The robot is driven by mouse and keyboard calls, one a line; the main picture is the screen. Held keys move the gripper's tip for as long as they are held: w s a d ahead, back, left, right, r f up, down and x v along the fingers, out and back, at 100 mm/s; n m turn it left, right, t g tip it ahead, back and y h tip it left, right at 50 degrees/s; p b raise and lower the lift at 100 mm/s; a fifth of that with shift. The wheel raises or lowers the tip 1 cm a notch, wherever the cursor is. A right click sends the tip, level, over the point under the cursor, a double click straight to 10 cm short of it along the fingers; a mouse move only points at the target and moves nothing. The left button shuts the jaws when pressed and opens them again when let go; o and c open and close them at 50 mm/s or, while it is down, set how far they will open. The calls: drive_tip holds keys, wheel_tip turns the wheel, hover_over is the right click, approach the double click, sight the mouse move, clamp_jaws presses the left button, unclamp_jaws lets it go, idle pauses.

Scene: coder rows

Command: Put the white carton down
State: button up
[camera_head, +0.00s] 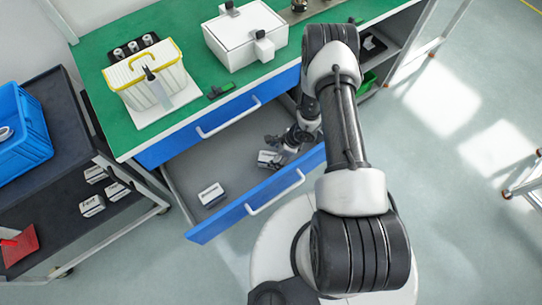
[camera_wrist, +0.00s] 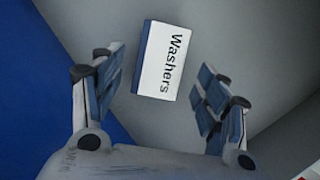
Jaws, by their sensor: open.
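A white carton labelled "Washers" with a blue side (camera_wrist: 163,62) lies on the grey floor of the open drawer. It also shows in the head view (camera_head: 267,159), partly hidden by my gripper. My gripper (camera_head: 280,147) is over the open drawer (camera_head: 235,208), its fingers pointing down at the carton. In the wrist view my gripper (camera_wrist: 160,75) is open, with a finger on each side of the carton and a visible gap to both. The carton is not gripped.
A second white carton (camera_head: 211,194) lies in the drawer to the left, with bare drawer floor between them. The blue drawer front stands near my gripper. The green bench top (camera_head: 190,112) above holds a white box (camera_head: 245,38) and a yellow-rimmed container (camera_head: 150,80).

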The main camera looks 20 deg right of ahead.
drive_tip(key=p+v, duration=0.1)
drive_tip(key=v, duration=0.5)
drive_tip(key=shift+r+p, duration=0.35)
drive_tip(key=shift+r, duration=0.05)
drive_tip(key=shift+s+d, duration=0.15)
drive_tip(key=shift+r, duration=0.1)
